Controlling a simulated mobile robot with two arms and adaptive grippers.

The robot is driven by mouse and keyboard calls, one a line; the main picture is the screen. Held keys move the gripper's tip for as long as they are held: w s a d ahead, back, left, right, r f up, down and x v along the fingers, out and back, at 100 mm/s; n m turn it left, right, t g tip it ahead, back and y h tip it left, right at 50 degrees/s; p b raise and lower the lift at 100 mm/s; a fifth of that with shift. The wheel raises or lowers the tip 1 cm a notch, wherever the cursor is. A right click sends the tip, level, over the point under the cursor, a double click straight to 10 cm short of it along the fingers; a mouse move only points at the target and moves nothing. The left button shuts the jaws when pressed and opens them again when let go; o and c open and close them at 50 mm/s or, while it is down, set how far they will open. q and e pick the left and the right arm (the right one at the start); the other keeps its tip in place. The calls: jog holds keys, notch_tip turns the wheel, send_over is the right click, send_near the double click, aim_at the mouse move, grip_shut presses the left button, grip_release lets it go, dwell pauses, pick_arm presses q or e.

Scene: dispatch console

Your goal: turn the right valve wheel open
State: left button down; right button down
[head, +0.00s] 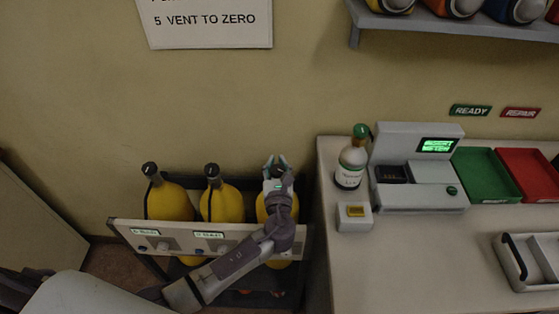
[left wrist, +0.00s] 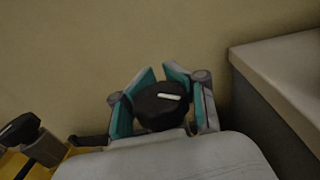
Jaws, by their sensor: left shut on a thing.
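Three yellow cylinders stand in a rack, each topped by a dark valve wheel. The left wheel (head: 149,168) and the middle wheel (head: 211,170) are free of any gripper. The right yellow cylinder (head: 262,209) is partly hidden behind my left arm. My left gripper (head: 275,165) is at its top, and in the left wrist view its teal-lined fingers are shut on the right valve wheel (left wrist: 160,100), one finger on each side. A white mark on that wheel's top lies nearly crosswise, slightly tilted. My right gripper is not in view.
The rack's pale front panel (head: 180,238) carries labels and knobs. A counter (head: 420,245) to the right holds a small bottle (head: 351,165), a grey console (head: 415,170), a green tray (head: 487,172) and a red tray (head: 528,172). Its edge is close right of the gripper.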

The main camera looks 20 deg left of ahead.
pick_arm(q)
jog(key=n+g+y, duration=0.1)
jog(key=n+g+y+b, duration=0.1)
jog(key=y, duration=0.1)
jog(key=f+n+y, duration=0.1)
jog(key=y, duration=0.1)
jog(key=shift+s+a+n+g, duration=0.15)
jog(key=shift+s+n+g, duration=0.15)
jog(key=shift+s+g, duration=0.1)
jog(key=shift+s+a+r+n+g+y+b, duration=0.15)
jog(key=shift+n+g+y+b, duration=0.25)
jog(key=shift+n+g+y, duration=0.4)
jog(key=shift+s+a+f+n+g+y+b, duration=0.15)
jog(key=shift+n+g+y+b, duration=0.25)
jog(key=shift+n+g+y, duration=0.35)
jog(key=shift+r, duration=0.1)
jog(key=c, duration=0.9)
grip_release()
jog(key=shift+r, duration=0.1)
jog(key=shift+c, duration=0.2)
jog(key=shift+d+r+y, duration=0.15)
jog(key=shift+r+y, duration=0.05)
jog(key=shift+y, duration=0.05)
jog(key=shift+w+r, duration=0.1)
jog(key=shift+r, duration=0.05)
notch_tip(320, 180, up, 10)
jog(key=shift+f, duration=0.15)
